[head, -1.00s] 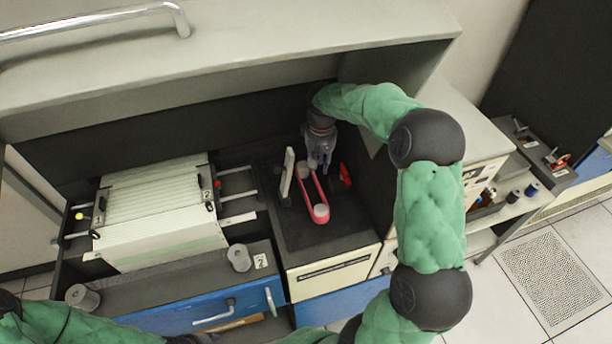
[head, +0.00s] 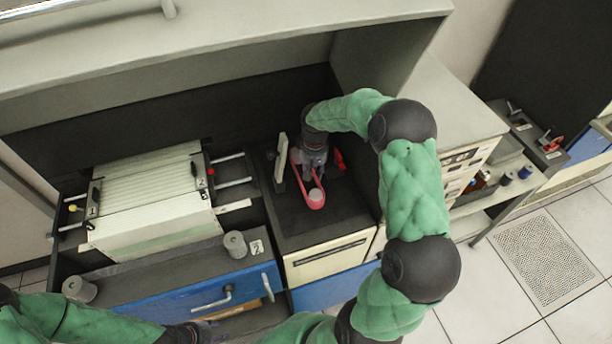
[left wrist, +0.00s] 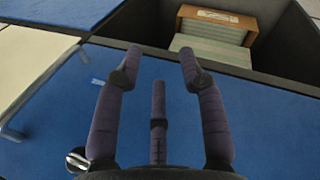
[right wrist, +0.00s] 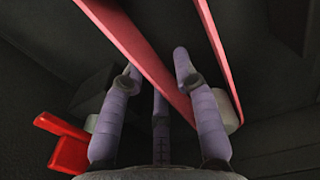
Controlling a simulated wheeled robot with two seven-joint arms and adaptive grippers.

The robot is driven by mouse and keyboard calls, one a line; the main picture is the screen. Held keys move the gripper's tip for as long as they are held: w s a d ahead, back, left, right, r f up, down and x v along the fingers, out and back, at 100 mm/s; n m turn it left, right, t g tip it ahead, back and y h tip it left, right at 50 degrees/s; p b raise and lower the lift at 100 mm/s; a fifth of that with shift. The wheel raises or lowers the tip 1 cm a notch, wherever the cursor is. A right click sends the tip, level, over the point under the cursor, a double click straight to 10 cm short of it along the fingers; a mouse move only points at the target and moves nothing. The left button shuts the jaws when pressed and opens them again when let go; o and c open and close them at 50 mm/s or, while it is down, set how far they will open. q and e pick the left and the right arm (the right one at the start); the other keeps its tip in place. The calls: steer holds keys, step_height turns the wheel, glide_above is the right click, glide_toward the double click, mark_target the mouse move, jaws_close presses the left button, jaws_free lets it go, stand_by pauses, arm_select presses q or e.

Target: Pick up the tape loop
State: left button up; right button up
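The tape loop (head: 298,180) is a long pink-red band standing on edge on the dark top of a cabinet. It runs around a grey round post (head: 316,195) at its near end. My right gripper (head: 314,165) reaches down over the loop's far half and hides part of it. In the right wrist view, its fingers (right wrist: 156,62) are apart, and one pink strand of the loop (right wrist: 145,55) crosses between them; I see no clear grip. My left gripper (left wrist: 160,58) is open and empty above a blue drawer front (left wrist: 60,110).
An upright pale plate (head: 280,158) stands left of the loop, and a red piece (head: 339,159) lies to its right. A tray of pale cards (head: 150,195) is at the left. A grey overhang (head: 230,40) is behind and above. Grey spools (head: 235,244) stand nearer.

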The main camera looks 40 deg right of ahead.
jaws_close()
stand_by(0.3)
step_height(320, 180, up, 10)
stand_by(0.5)
steer(key=shift+r+p, duration=0.15)
steer(key=shift+p, duration=0.25)
steer(key=shift+r+p, duration=2)
steer(key=shift+r, duration=0.85)
